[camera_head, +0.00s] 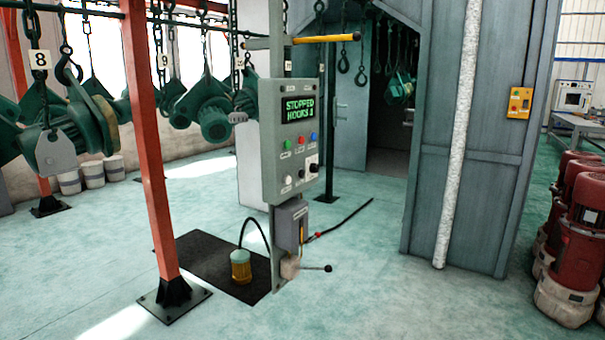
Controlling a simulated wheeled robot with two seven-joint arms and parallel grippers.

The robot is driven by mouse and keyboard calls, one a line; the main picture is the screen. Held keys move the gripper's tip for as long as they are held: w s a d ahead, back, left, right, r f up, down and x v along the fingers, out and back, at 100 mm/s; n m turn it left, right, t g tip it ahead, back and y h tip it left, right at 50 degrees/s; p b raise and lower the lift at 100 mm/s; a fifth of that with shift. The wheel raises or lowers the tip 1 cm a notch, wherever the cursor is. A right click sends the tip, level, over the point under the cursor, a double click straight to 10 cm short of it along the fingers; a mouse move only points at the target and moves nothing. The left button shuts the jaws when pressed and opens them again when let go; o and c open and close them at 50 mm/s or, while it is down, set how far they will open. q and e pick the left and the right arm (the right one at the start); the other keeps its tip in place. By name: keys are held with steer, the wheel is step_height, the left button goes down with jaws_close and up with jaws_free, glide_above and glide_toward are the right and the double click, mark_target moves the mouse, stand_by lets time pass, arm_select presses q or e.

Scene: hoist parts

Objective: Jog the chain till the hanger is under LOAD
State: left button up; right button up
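A grey control panel (290,140) stands on a post in the middle. Its screen (299,108) shows green text that reads "STOPPED" and what looks like "HOOKS 1". Chains with hooks hang from overhead at the left, with number tags 8 (40,60) and 9 (163,61). Green hoist parts (70,130) hang on them, and more (213,118) hang behind. I cannot find a LOAD sign in this view. Neither of my grippers shows.
A red post (150,140) stands left of the panel. A dark mat (205,258) lies at the panel's foot, with an amber canister (241,266) on it. A grey booth (470,130) stands right of centre. Red motors (575,240) stand at the right edge. The front floor is clear.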

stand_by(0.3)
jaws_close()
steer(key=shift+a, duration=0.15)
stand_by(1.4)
